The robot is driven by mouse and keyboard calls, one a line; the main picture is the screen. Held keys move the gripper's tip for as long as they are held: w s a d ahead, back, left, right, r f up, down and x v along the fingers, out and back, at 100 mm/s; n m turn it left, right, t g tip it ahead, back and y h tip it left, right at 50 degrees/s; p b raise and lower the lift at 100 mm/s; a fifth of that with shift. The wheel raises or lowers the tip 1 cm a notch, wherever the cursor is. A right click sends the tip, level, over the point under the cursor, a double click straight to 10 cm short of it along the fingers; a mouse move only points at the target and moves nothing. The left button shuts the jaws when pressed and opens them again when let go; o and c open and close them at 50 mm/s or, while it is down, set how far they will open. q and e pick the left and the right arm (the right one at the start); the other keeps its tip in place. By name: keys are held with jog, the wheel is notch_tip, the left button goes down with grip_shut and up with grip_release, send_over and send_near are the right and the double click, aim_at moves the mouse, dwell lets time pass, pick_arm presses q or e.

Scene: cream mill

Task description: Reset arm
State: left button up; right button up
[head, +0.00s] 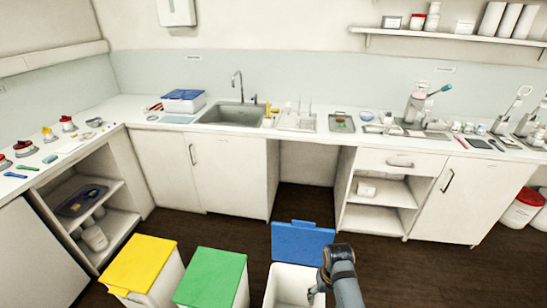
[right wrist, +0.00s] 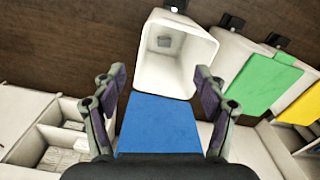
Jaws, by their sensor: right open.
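My right gripper (head: 316,294) is low at the bottom of the head view, at the right side of a white bin. In the right wrist view the right gripper (right wrist: 158,74) has its two fingers spread wide with nothing between them. The white bin (head: 284,290) stands open with its blue lid (head: 303,242) raised at the back. In the right wrist view the bin (right wrist: 150,60) shows its hollow inside with a small grey patch at the bottom, too small to name. The blue lid (right wrist: 158,125) lies below the fingertips there. My left gripper is not in view.
Bins with a yellow lid (head: 140,262) and a green lid (head: 212,276) stand shut to the left. A white counter (head: 225,128) with a sink (head: 232,112) and lab items runs along the back. Open shelves (head: 380,190) are under it. Dark floor (head: 215,228) lies between.

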jog(key=s+d+f, duration=0.2)
jog(key=s+f, duration=0.3)
jog(key=f, duration=0.5)
jog(key=s+d+f, duration=0.1)
jog(key=s+f, duration=0.5)
jog(key=f, duration=0.5)
jog(key=s+d+f, duration=0.2)
jog(key=s+f, duration=0.2)
jog(key=s, duration=0.3)
jog(key=s+d+f, duration=0.2)
jog(key=s+f, duration=0.2)
jog(key=s, duration=0.4)
jog(key=s+d+f+t, duration=0.1)
jog(key=s+f, duration=0.3)
jog(key=s, duration=0.4)
jog(key=shift+s+d+h, duration=0.2)
jog(key=shift+d+h, duration=0.2)
jog(key=shift+d, duration=0.35)
